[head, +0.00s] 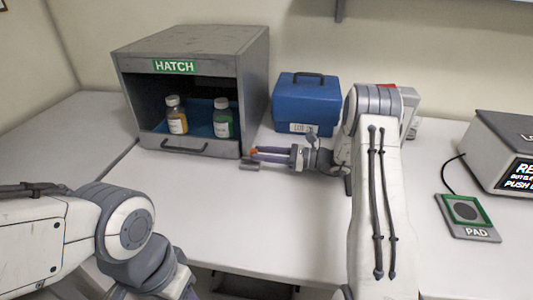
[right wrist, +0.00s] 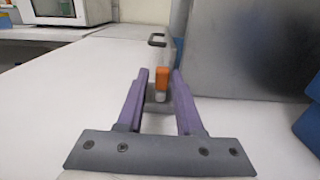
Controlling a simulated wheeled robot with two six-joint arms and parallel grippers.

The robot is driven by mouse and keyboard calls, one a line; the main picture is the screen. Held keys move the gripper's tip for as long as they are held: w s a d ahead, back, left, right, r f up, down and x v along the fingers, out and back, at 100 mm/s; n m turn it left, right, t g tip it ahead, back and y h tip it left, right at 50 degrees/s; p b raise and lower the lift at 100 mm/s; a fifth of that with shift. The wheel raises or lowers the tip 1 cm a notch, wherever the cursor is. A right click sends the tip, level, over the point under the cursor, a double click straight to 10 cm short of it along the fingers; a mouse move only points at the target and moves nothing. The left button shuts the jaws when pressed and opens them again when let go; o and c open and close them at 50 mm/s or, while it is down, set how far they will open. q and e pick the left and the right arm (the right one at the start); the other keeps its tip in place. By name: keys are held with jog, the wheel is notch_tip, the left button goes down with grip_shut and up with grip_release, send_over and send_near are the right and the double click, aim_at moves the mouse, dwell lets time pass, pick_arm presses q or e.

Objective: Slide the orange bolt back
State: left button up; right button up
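The orange bolt (right wrist: 161,83) shows in the right wrist view between the tips of my right gripper's purple fingers (right wrist: 161,80), with a narrow gap on each side. In the head view the bolt (head: 254,152) is a small orange spot at the lower right front corner of the grey hatch box (head: 205,42), partly hidden by the fingers. A small grey piece (head: 250,165) sits below it. My right gripper (head: 256,154) points left, open around the bolt. My left arm is at the lower left; its gripper is out of view.
The hatch box front is open, with an orange-labelled bottle (head: 177,122) and a green bottle (head: 222,124) inside. A dark handle (head: 185,147) is on its low front panel. A blue case (head: 306,100) stands right of it. A pad (head: 467,215) lies far right. The front table area is clear.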

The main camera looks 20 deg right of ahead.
jog(key=b+v, duration=0.1)
jog(key=v, duration=0.9)
jog(key=shift+s+d+b, duration=0.15)
jog(key=shift+d+b, duration=0.1)
jog(key=shift+b, duration=0.1)
jog(key=shift+a, duration=0.1)
